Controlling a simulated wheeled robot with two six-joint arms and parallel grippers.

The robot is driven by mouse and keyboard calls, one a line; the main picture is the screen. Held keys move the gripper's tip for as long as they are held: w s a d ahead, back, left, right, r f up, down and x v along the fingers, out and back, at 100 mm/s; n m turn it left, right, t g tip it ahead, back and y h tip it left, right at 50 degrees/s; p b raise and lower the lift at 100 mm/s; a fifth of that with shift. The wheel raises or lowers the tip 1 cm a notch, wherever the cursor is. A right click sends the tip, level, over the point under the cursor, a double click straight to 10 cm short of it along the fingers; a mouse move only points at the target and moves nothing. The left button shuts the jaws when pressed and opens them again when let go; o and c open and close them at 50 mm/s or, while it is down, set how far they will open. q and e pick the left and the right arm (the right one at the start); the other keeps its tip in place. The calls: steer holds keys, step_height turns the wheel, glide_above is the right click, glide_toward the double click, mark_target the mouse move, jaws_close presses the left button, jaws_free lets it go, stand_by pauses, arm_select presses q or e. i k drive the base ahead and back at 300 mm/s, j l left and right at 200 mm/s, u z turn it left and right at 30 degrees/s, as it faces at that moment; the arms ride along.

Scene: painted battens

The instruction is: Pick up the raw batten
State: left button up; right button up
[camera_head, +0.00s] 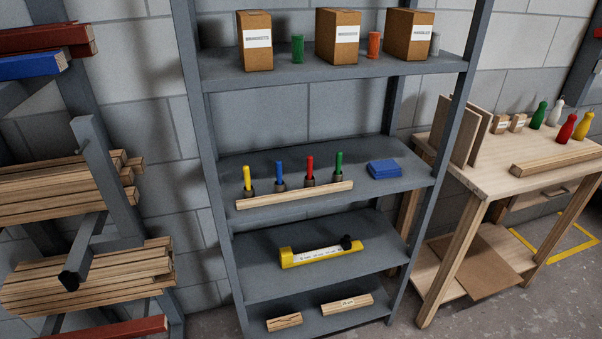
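A long unpainted batten (295,195) lies along the front edge of the middle shelf of the grey shelving unit. Another unpainted batten (557,159) lies near the front of the wooden table on the right. Stacks of raw battens rest on the rack at the left, an upper stack (60,191) and a lower stack (95,283). I cannot tell which one is the task's raw batten. Neither of my grippers is in view.
Brushes (280,176) in several colours stand behind the shelf batten, beside a blue pad (384,169). A yellow level (320,254) and short wood pieces (347,305) lie lower. Cardboard boxes (338,36) stand on top. Coloured bottles (566,128) stand on the table (480,176).

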mark_target(532, 167)
steer(key=i+l, duration=0.1)
steer(key=l, duration=0.5)
steer(key=i+l, duration=0.1)
steer(key=l, duration=1.1)
steer(key=i+l, duration=0.15)
steer(key=l, duration=0.45)
steer(key=i+l, duration=0.1)
steer(key=l, duration=0.5)
steer(key=i+l, duration=0.1)
steer(key=l, duration=0.5)
